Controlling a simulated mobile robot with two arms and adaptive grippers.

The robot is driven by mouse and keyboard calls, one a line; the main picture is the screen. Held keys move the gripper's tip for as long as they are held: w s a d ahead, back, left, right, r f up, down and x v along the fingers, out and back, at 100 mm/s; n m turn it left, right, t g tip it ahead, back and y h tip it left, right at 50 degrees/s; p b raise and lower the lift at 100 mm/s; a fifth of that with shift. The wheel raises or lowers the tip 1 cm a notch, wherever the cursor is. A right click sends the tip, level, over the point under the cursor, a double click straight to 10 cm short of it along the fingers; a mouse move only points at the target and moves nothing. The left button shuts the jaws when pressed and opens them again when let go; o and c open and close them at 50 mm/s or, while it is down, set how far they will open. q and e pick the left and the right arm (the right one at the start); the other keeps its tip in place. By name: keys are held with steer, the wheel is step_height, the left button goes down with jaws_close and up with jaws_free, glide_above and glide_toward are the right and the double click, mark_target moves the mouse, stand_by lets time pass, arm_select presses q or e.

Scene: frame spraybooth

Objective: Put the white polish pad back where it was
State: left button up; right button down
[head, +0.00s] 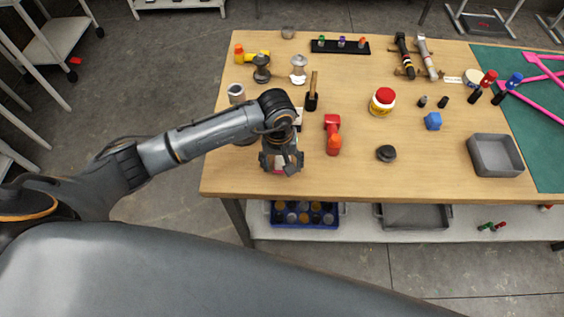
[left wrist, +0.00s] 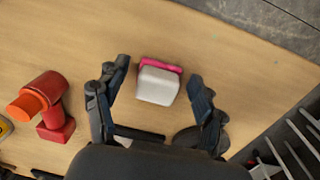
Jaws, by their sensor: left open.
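A white block with a pink layer along its far side (left wrist: 157,86) sits on the wooden table in the left wrist view; it looks like the white polish pad. My left gripper (head: 281,162) is open, pointing down near the table's front left edge. In the left wrist view its fingers stand on either side of the block, with gaps to both. In the head view the gripper hides most of the block. My right gripper is not in view.
A red and orange tool (head: 332,135) stands close to the right of my left gripper. A brush (head: 312,92) and a white knobbed piece (head: 298,69) are behind. A black round piece (head: 386,153) lies to the right. The front middle of the table is clear.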

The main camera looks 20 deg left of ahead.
mark_target(280, 163)
arm_select(q)
steer(key=shift+r, duration=0.25)
step_height(280, 163, up, 12)
steer(key=b, duration=0.3)
steer(key=shift+a+b, duration=0.3)
steer(key=shift+b, duration=0.1)
steer(key=shift+s+f, duration=0.1)
steer(key=shift+f, duration=0.05)
